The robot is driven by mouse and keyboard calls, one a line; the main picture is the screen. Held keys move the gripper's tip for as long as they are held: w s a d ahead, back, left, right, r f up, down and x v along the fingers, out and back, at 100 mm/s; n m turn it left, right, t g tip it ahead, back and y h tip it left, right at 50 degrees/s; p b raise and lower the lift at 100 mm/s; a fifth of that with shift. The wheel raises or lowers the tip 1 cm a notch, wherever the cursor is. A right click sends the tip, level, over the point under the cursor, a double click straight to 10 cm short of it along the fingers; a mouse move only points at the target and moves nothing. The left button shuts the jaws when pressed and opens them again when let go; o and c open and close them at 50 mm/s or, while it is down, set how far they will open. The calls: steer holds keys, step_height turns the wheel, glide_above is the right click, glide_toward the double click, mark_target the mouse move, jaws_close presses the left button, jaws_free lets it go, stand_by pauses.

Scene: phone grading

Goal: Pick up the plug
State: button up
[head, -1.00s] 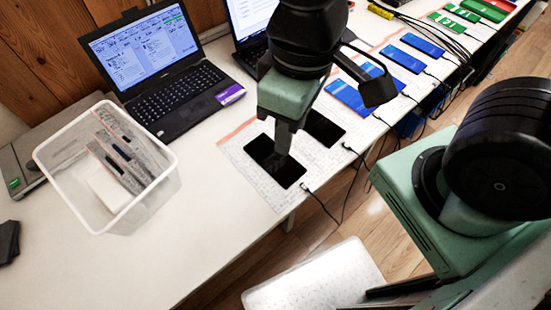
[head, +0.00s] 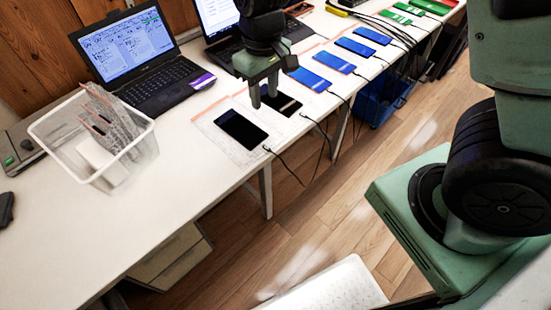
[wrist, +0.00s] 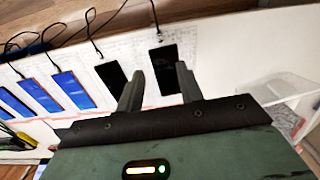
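Black cables end in small plugs beside the near edges of the phones. One plug (head: 267,149) lies by the nearest black phone (head: 241,129), and another plug (head: 302,115) lies by the second black phone (head: 277,101). In the wrist view, the plugs show at the top ends of the two black phones, one plug (wrist: 159,38) straight beyond my fingers and one plug (wrist: 98,54) to the left. My gripper (head: 264,99) hangs above the black phones with its fingers apart. In the wrist view my gripper (wrist: 160,72) is open and empty, clear of both plugs.
Several blue phones (head: 309,79) with cables continue along the table, then green ones (head: 409,9). A clear bin (head: 140,150) and a laptop (head: 170,85) stand on the left and back. Cables hang over the table edge. A white surface (head: 335,288) is at the bottom.

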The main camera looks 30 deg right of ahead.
mark_target(268, 148)
step_height(268, 148, down, 17)
steer(key=shift+s+d+f, duration=0.1)
stand_by(0.6)
steer(key=shift+f, duration=0.15)
stand_by(0.3)
jaws_close()
